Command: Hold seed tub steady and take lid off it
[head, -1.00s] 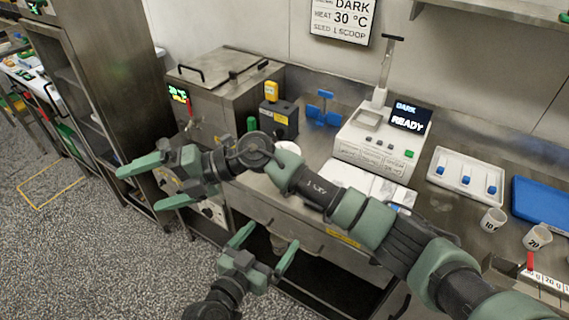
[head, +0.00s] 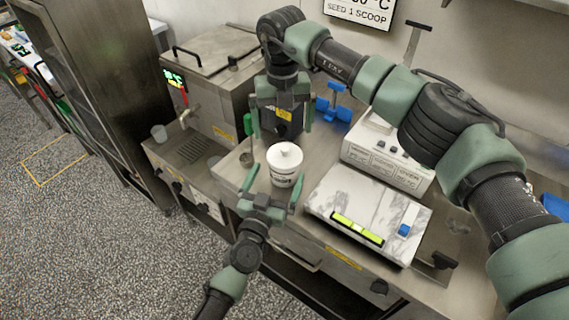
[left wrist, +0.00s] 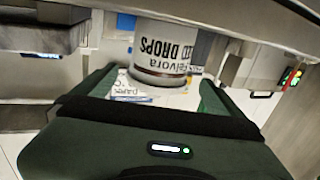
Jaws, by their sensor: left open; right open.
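The seed tub (head: 283,179) is white with dark print and stands upright on the steel counter. Its white lid (head: 285,157) with a small knob is on it. My left gripper (head: 277,172) is open, low at the tub's near side, with a finger toward each side. In the left wrist view the tub (left wrist: 165,50) appears upside down between the open fingers (left wrist: 155,90); I cannot tell whether they touch it. My right gripper (head: 282,131) is open and empty, pointing down above and behind the lid, apart from it.
A marble slab (head: 335,195) with a yellow-green level (head: 357,229) lies right of the tub. A white machine (head: 385,160) stands behind the slab. A steel melter (head: 215,75) is at the back left. A green-handled tool (head: 247,140) stands close left of the tub.

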